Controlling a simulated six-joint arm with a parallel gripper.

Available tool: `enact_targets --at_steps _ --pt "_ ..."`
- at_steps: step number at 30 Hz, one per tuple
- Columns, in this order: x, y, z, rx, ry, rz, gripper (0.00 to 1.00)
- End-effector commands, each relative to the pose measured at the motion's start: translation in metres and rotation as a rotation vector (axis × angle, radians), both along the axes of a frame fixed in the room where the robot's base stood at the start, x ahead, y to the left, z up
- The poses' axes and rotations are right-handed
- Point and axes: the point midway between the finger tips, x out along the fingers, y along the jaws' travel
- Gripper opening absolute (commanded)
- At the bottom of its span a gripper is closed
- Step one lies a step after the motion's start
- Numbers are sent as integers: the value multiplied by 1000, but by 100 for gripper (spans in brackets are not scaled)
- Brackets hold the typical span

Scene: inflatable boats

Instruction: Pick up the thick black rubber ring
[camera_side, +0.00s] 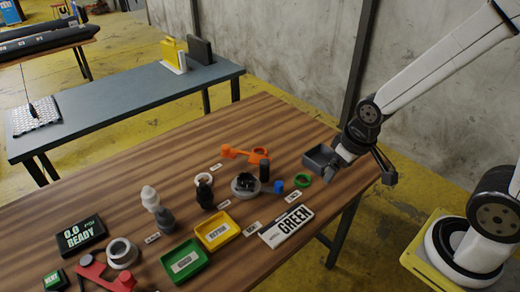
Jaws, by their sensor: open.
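My gripper (364,166) is open at the right edge of the wooden table, close beside a small dark grey open box (318,157). Nothing shows between its fingers. I cannot clearly pick out a thick black rubber ring. A dark, roundish item (244,182) sits on a grey round base (240,193) near the table's middle, left of my gripper; it is too small to tell whether it is the ring. The inside of the grey box is mostly hidden.
Yellow (234,239) and green (201,262) trays lie nearer the front.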

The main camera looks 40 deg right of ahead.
Motion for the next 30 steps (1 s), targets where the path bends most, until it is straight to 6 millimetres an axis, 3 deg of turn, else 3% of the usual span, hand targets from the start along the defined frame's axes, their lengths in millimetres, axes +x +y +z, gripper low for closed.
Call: enact_targets --at_steps 11,30 --pt "17 8 -6 -54 67 149 100" --pt "107 52 -57 -460 431 915 100"
